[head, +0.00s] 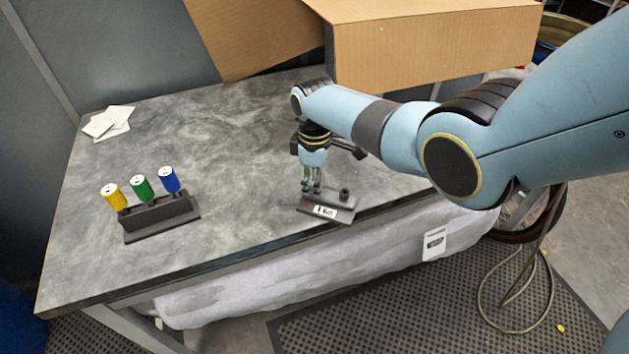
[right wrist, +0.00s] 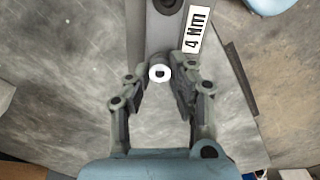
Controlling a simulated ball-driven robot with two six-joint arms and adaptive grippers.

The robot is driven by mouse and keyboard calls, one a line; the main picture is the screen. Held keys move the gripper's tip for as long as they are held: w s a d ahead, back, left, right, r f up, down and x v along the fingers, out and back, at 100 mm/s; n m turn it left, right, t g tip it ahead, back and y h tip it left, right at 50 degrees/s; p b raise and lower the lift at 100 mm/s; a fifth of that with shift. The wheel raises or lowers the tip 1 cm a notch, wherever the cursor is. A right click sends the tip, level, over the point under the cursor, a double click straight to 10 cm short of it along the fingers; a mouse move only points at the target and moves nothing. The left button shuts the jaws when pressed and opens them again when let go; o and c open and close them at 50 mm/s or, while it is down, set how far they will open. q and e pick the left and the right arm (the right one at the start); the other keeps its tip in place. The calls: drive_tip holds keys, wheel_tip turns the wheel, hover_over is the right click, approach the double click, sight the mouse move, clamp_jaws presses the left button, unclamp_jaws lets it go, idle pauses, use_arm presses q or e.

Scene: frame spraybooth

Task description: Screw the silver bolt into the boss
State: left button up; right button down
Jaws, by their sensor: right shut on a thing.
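The silver bolt (right wrist: 160,73) shows in the right wrist view as a small bright round head with a dark centre. My right gripper (head: 312,188) points down over the left part of a dark grey fixture (head: 344,209). In the wrist view its fingertips (right wrist: 158,82) are on both sides of the bolt head, shut on it. The fixture carries a white label reading "4 Nm" (right wrist: 197,30) and a dark round knob (head: 344,193) to the right of the gripper. The boss under the bolt is hidden, so I cannot tell how deep the bolt sits. My left gripper is not in view.
White cards (head: 108,123) lie at the back left. A cardboard box (head: 420,45) stands behind my arm. The grey tabletop (head: 225,145) between is clear.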

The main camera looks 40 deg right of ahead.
drive_tip(key=m, duration=0.3)
drive_tip(key=shift+d+m, duration=0.1)
drive_tip(key=shift+m, duration=0.3)
drive_tip(key=shift+m, duration=1.2)
drive_tip(key=c, duration=1.1)
unclamp_jaws()
